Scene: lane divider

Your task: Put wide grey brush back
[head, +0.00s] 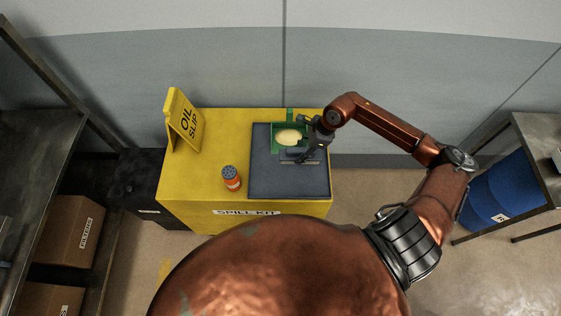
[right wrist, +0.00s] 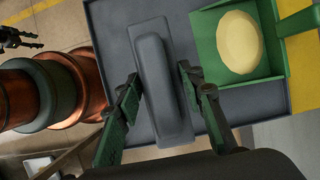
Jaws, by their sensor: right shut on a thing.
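The wide grey brush (right wrist: 163,90) lies lengthwise between the fingers of my right gripper (right wrist: 160,82), which is shut on it. In the head view the brush (head: 299,161) is partly covered by the right gripper (head: 304,153), over the dark grey mat (head: 270,180). I cannot tell whether the brush touches the mat. A green dustpan (head: 290,118) with a pale yellow oval thing (head: 288,137) in it is just behind the brush. My left gripper (right wrist: 28,40) shows small at the upper left of the right wrist view, its fingers apart and empty.
The mat is on a yellow spill kit cabinet (head: 217,155). An orange can with a dark top (head: 231,178) stands left of the mat. A blue barrel (head: 500,185) is under the right-hand table.

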